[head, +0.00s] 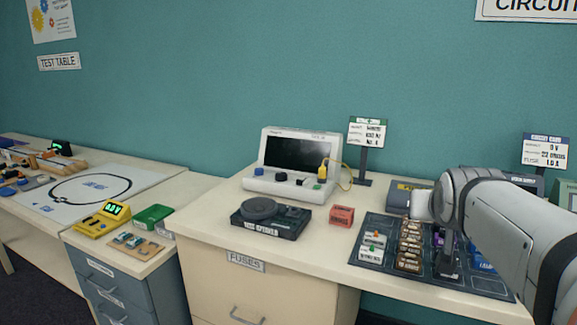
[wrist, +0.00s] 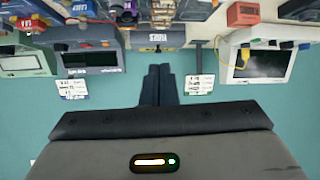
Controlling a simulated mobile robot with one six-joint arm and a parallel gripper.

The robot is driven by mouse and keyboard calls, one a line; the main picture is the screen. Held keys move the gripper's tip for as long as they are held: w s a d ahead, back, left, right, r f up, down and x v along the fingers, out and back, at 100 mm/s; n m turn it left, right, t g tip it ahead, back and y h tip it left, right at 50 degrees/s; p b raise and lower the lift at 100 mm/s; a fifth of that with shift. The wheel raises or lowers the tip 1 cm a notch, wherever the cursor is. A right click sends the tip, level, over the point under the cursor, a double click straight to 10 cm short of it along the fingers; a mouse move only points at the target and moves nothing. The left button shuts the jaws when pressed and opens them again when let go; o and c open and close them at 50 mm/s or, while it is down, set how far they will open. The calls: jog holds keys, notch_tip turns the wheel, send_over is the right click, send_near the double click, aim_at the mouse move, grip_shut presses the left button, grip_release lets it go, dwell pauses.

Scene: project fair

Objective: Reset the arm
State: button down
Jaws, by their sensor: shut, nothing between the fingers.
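My gripper (wrist: 158,70) shows in the wrist view as two dark fingers pressed together, with nothing between them. It is shut. The wrist picture is upside down, with the table things along its top edge and the teal wall below. In the head view my pale arm comes in from the right, over the right end of the bench and its dark parts tray (head: 370,254).
A white instrument with a dark screen (head: 298,153), a black device with a round top (head: 271,218) and a red box (head: 342,216) stand on the bench (head: 215,212). A sign (head: 367,135) stands behind. A yellow meter (head: 103,220) is at the left. Bench front is clear.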

jog(key=s+a+f+n+g+y+p, duration=0.3)
jog(key=s+a+g+p, duration=0.5)
jog(key=s+a+p, duration=0.4)
jog(key=s+p, duration=0.3)
jog(key=s, duration=0.1)
jog(key=shift+s+a+y, duration=0.25)
jog(key=shift+s+y, duration=0.1)
jog(key=shift+y, duration=0.05)
